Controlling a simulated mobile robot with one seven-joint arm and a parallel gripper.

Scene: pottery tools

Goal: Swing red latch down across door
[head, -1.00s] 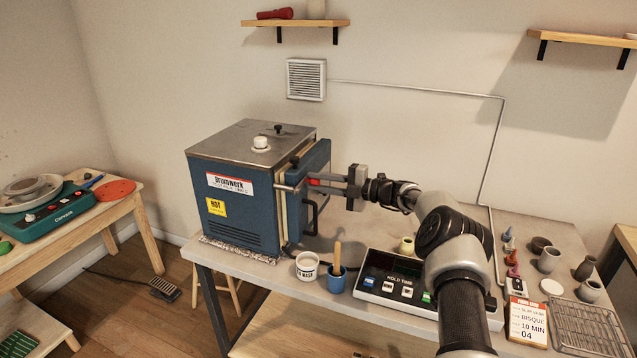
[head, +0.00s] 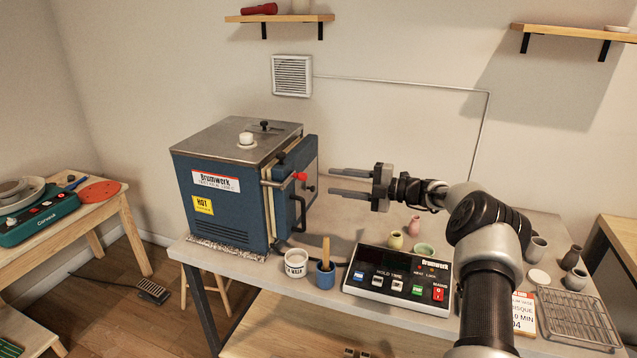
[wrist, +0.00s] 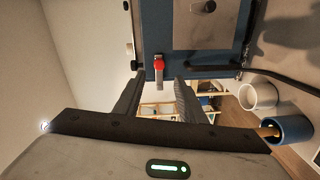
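The blue kiln (head: 225,205) stands on the table at centre left, with its blue door (head: 308,165) on the right side and a dark handle (head: 301,210) on it. The latch is a grey bar with a red tip (head: 301,176); in the head view it runs about level from the kiln's edge across the door side. The red tip also shows in the wrist view (wrist: 159,64), beyond the fingers. My gripper (head: 332,182) is open and empty, a short way right of the red tip and apart from it. Whether the latch touches the door is unclear.
A white cup (head: 297,263) and a blue cup (head: 325,276) with a wooden tool stand below the door. A control box (head: 398,280) lies under my arm. Small pots and a wire rack (head: 570,318) are at the right. Space around my gripper is clear.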

